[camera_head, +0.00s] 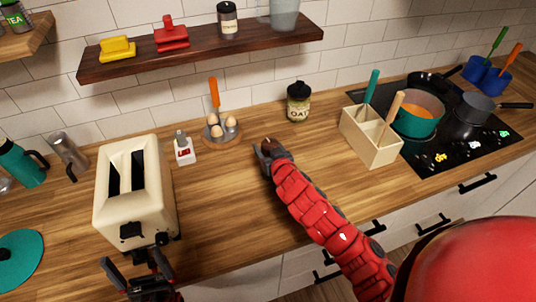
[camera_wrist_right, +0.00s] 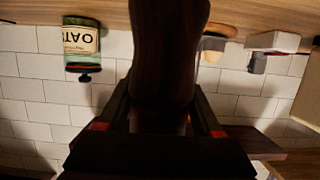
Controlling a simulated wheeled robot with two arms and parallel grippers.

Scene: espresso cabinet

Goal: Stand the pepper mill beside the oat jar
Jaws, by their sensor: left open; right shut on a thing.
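The pepper mill is dark brown wood; its small visible part (camera_head: 275,146) in the head view is at my right gripper. In the right wrist view, which is upside down, the mill (camera_wrist_right: 168,45) fills the middle between the fingers. My right gripper (camera_head: 266,150) is shut on it, to the left and in front of the oat jar (camera_head: 299,103). The jar has a black lid and an OAT label, and also shows in the wrist view (camera_wrist_right: 81,42), apart from the mill. Whether the mill's base touches the counter is hidden. My left gripper (camera_head: 138,274) is open and empty before the toaster.
The cream toaster (camera_head: 137,190) stands at the left. An egg holder (camera_head: 222,135) and a small white-bodied shaker (camera_head: 184,150) are behind, left of the mill. A wooden utensil box (camera_head: 368,140) and hob (camera_head: 450,140) are to the right. Counter between jar and box is clear.

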